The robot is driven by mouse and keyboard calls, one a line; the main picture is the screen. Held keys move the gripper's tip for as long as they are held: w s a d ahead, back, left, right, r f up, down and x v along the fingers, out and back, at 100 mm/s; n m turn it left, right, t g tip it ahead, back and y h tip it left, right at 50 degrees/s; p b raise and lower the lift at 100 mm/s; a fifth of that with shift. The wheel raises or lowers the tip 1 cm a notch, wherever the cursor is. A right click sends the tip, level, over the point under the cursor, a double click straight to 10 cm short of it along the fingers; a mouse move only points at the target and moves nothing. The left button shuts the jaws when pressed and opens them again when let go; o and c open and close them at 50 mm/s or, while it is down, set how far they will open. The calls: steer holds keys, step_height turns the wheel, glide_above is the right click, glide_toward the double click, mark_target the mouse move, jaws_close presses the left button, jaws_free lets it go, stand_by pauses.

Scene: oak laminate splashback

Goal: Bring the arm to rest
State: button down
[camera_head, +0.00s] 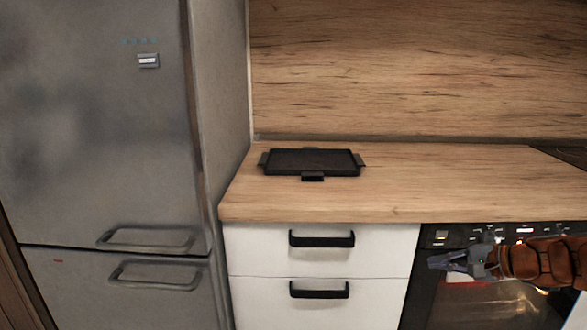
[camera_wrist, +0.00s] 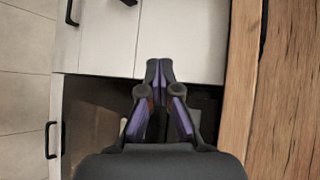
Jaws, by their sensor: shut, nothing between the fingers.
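My gripper (camera_head: 436,262) is at the lower right in the head view, in front of the oven (camera_head: 430,300) and below the counter's front edge. Its fingers point left, toward the white drawers. In the wrist view, my gripper (camera_wrist: 158,66) has its fingertips together with nothing between them. My brown-sleeved arm comes in from the right edge of the head view. The gripper appears clear of the counter and drawers.
A black tray (camera_head: 312,161) lies on the wooden counter (camera_head: 430,190). White drawers (camera_head: 260,250) with black handles are below, closed. A grey fridge (camera_head: 90,130) stands left. A dark hob (camera_head: 570,152) is at the right. Tiled floor (camera_wrist: 22,90) shows in the wrist view.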

steer(key=s+a+f+n+g, duration=0.2)
steer(key=s+a+n+g, duration=0.3)
steer(key=a, duration=0.5)
steer(key=s+a+f+n+g, duration=0.2)
steer(key=s+a, duration=0.6)
steer(key=a, duration=0.2)
steer(key=s+d+f+n+g+h, duration=0.1)
steer(key=s+f+n+g+h, duration=0.2)
steer(key=s, duration=0.7)
steer(key=s+d+f+n+g+h, duration=0.1)
steer(key=s+n+g+h, duration=0.3)
steer(key=s, duration=0.6)
step_height(320, 180, up, 25)
steer(key=s+m+t+h+p, duration=0.1)
steer(key=t+p, duration=0.2)
steer(key=p, duration=2.1)
steer(key=shift+a+r, duration=0.2)
steer(key=shift+a, duration=0.05)
steer(key=shift+d, duration=0.1)
